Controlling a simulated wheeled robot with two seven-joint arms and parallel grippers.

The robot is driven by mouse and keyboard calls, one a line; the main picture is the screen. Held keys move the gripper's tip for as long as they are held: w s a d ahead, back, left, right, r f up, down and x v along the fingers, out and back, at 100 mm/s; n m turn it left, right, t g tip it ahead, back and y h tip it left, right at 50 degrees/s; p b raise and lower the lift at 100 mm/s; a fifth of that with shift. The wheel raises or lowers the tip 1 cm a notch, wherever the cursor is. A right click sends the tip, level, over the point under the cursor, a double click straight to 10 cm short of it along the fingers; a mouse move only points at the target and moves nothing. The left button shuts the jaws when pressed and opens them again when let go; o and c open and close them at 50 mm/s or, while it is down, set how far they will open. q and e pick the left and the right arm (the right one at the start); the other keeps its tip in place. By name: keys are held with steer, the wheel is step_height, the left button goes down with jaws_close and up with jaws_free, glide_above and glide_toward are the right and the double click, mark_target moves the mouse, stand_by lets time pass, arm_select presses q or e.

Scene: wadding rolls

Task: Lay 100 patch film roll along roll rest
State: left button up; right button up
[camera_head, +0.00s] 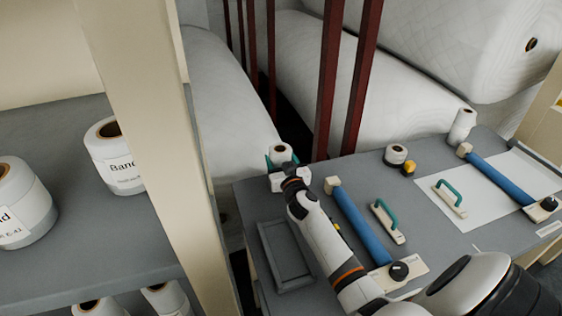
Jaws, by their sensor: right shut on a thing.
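My right gripper (280,164) is at the far left end of the grey workbench, shut on a small white roll (281,149) with a brown core. The roll is upright, its open core facing up; its label cannot be read, so I cannot tell whether it is the 100 patch film roll. A grey, shallow, rimmed piece (265,246) lies on the bench nearer to me, left of my right arm; it may be the roll rest. The held roll is beyond it, apart from it. My left gripper is not in view.
Two blue bars (362,226) (502,179) with end blocks and black knobs lie on the bench (415,240), with green handles (385,215) beside them. A short roll (396,155) and a taller roll (462,126) stand at the back. A post (160,130) and shelf with labelled rolls (115,157) stand left.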

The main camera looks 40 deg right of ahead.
steer(key=o, duration=1.2)
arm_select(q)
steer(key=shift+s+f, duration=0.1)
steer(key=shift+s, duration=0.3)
arm_select(e)
steer(key=shift+o, duration=0.2)
steer(key=shift+r, duration=0.15)
arm_select(q)
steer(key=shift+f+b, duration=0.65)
steer(key=shift+b, duration=0.1)
arm_select(e)
steer(key=v, duration=1.2)
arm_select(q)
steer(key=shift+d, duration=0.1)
